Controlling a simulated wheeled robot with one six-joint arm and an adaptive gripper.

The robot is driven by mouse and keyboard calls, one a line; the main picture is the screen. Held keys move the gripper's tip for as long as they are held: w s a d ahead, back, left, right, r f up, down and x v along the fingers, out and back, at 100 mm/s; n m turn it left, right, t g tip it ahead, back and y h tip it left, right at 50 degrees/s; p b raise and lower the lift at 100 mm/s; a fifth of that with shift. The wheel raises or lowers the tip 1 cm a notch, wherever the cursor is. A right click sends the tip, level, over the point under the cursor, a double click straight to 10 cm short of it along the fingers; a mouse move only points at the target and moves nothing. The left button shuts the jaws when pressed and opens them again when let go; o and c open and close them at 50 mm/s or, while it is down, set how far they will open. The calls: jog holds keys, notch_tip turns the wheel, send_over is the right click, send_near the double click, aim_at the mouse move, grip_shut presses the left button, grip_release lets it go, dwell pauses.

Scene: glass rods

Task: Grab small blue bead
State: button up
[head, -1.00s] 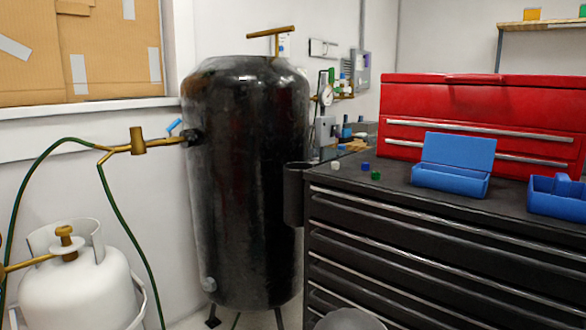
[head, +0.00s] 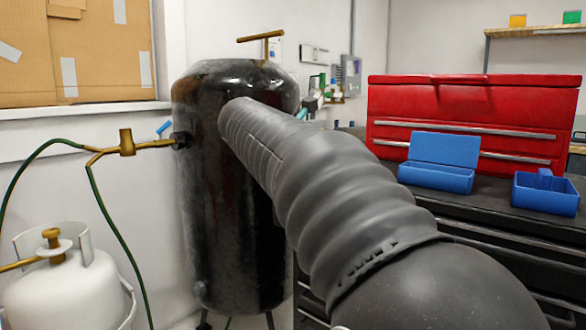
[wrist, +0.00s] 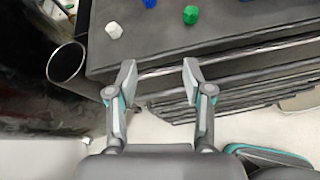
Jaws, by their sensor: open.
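The small blue bead (wrist: 149,3) lies on the dark cabinet top at the upper edge of the wrist view, partly cut off by the frame. A white bead (wrist: 113,30) is to its left and a green bead (wrist: 190,15) to its right. My gripper (wrist: 157,80) is open and empty, its two fingers apart over the front edge of the cabinet, short of the beads. In the head view my arm covers the place of the beads, so they are hidden there.
The black cabinet (wrist: 240,35) has a drawer front below its top edge. A black round holder (wrist: 66,62) is fixed at its left side. A red toolbox (head: 470,105) and two blue bins (head: 440,160) stand on top. A tall black tank (head: 205,230) is left of the cabinet.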

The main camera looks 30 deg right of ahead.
jog(key=shift+n+h, duration=0.7)
jog(key=w+d, duration=0.1)
jog(key=d, duration=0.2)
jog(key=w+d, duration=0.1)
jog(key=d, duration=0.2)
jog(key=w+d, duration=0.2)
jog(key=d, duration=0.1)
jog(key=shift+d+f+b, duration=0.15)
jog(key=shift+f+b, duration=0.15)
jog(key=shift+f, duration=0.1)
jog(key=shift+w+r+x, duration=0.15)
jog(key=shift+x, duration=1.15)
jog(key=shift+w+r+x, duration=0.1)
jog(key=shift+x, duration=1.2)
jog(key=c, duration=0.9)
